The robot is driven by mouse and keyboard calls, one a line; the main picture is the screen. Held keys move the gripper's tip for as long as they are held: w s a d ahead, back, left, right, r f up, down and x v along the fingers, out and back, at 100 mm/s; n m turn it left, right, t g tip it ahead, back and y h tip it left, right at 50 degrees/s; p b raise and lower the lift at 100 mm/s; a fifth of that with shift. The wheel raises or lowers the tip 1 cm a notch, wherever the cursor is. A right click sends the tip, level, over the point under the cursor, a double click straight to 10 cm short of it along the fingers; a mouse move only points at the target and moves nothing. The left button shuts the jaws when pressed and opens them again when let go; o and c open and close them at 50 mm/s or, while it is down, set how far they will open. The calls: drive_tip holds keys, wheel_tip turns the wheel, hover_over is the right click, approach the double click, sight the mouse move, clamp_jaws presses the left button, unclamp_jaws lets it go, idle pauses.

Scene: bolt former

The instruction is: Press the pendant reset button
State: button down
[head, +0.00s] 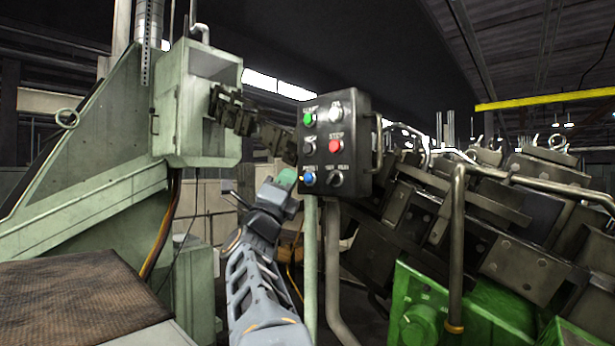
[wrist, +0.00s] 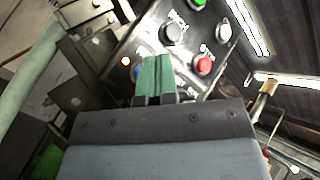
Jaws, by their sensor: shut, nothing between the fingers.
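The dark pendant box (head: 322,128) stands on a pale green post and carries several buttons. The blue button (head: 309,179) is at its lower left, with a label above it that looks like RESET. My gripper (head: 287,178) is shut and empty, its green fingertips just left of the blue button. In the wrist view, my gripper's fingertips (wrist: 156,66) overlap the lower part of the pendant face. A bit of blue (wrist: 138,72) shows beside them there, the rest hidden. I cannot tell whether the fingertips touch the button.
A green button (head: 309,118), a red stop button (head: 334,146) and a black knob (head: 335,179) share the panel. Machine blocks and pipes (head: 470,210) crowd the right; a green machine frame (head: 85,220) stands left.

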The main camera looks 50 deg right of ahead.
drive_tip(key=shift+d, duration=0.85)
drive_tip(key=shift+s+d, duration=0.1)
drive_tip(key=shift+d, duration=0.05)
idle(1.5)
drive_tip(key=shift+d+b, duration=0.3)
drive_tip(key=shift+d, duration=0.4)
idle(0.9)
drive_tip(key=shift+a, duration=0.15)
drive_tip(key=shift+a+b, duration=0.6)
drive_tip(key=shift+a, duration=0.1)
drive_tip(key=shift+w+a+b, duration=0.2)
drive_tip(key=shift+a+b, duration=0.7)
drive_tip(key=shift+a, duration=1.6)
